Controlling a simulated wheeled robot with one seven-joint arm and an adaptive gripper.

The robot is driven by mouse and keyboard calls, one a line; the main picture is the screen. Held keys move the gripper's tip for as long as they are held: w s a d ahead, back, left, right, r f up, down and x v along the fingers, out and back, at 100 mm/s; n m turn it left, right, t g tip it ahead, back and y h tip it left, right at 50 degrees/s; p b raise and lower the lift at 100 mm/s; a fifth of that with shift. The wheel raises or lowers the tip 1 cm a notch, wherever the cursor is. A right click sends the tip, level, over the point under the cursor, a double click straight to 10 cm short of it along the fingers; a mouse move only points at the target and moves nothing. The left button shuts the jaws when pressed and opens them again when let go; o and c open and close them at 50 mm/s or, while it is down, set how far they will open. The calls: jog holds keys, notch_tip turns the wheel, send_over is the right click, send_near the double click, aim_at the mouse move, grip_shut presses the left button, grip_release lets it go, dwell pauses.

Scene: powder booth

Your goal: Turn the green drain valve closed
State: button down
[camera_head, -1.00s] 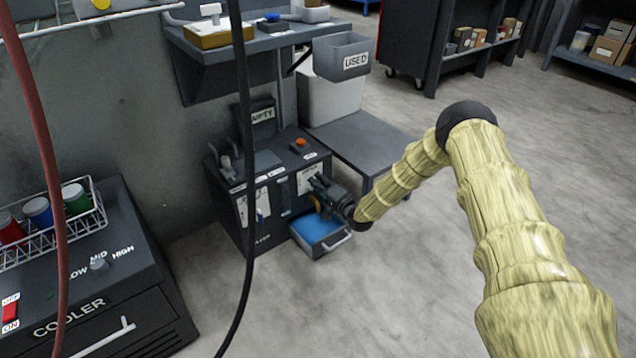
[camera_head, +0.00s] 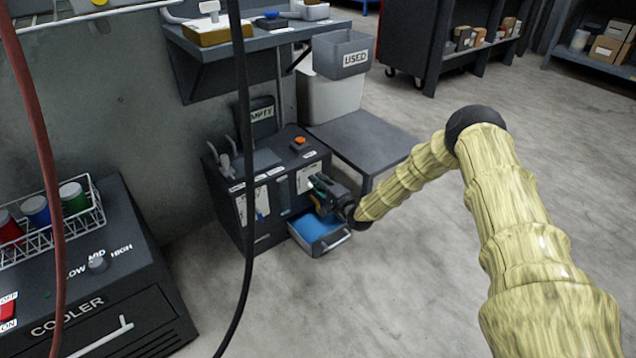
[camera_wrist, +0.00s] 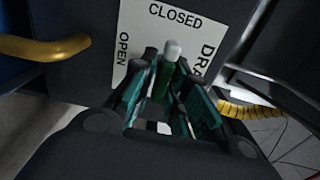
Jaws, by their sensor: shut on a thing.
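The green drain valve lever (camera_wrist: 160,82) has a white tip and shows in the wrist view in front of a white label plate (camera_wrist: 205,20). The plate reads CLOSED at the top, OPEN at the left and part of DRAIN at the right. The lever points up toward CLOSED, with a slight lean. My gripper (camera_wrist: 166,80) is shut on the lever, one teal-padded finger on each side. The lever's base is partly hidden by my fingers. In the head view my gripper (camera_head: 318,184) is at the front of the dark machine (camera_head: 232,205), and the lever is hard to make out.
A blue-filled drawer (camera_head: 322,246) sticks out below my gripper. A yellow curved bar (camera_wrist: 45,46) is left of the lever in the wrist view. A grey side table (camera_head: 365,140) stands behind my forearm. A black hose (camera_head: 245,150) hangs in front. Floor to the right is open.

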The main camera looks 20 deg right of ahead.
jog(key=c, duration=1.5)
grip_release()
jog(key=shift+s, duration=0.1)
jog(key=v, duration=1.2)
